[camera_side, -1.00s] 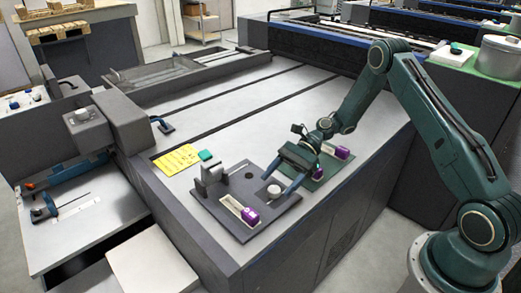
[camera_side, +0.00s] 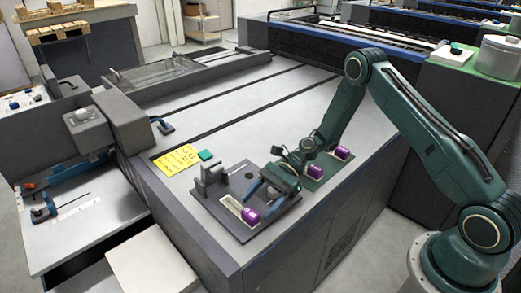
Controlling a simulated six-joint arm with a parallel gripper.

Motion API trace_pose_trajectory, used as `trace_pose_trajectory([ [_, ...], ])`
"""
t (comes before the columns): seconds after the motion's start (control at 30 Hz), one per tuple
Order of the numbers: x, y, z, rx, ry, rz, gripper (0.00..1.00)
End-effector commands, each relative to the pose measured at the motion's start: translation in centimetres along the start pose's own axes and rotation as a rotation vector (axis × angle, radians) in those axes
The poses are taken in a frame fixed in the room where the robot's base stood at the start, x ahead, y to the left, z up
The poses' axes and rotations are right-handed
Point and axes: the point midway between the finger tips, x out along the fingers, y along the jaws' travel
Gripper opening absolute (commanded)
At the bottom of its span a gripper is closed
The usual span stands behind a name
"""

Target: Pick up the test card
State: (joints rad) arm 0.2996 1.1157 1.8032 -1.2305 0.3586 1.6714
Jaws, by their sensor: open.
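A pale strip-like card (camera_side: 231,204) lies on the dark plate at the front of the machine top, with a purple block (camera_side: 250,217) at its near end. It may be the test card; its print is too small to read. My gripper (camera_side: 261,200) is open and empty, pointing down over the plate. Its fingers are just right of the card and the purple block, apart from each other; whether they touch the plate I cannot tell. The gripper partly hides the right part of the plate.
A grey upright block (camera_side: 210,176) stands on the plate's back left. A yellow sheet (camera_side: 178,158) and a small green block (camera_side: 205,155) lie behind it. Two purple blocks, one of them (camera_side: 342,152), sit on the green mat (camera_side: 318,172) at right.

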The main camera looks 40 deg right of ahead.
Motion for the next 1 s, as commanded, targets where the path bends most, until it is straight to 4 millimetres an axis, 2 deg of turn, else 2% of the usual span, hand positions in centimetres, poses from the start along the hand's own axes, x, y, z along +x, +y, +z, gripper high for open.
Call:
trace_pose_trajectory([
  [0.37,0.9,0.0,0.0,0.000,0.000,0.000,0.66],
  [0.8,5.2,0.0,-0.1,0.000,0.001,0.001,0.66],
  [1.0,5.9,0.0,-0.1,0.000,0.002,0.000,0.66],
])
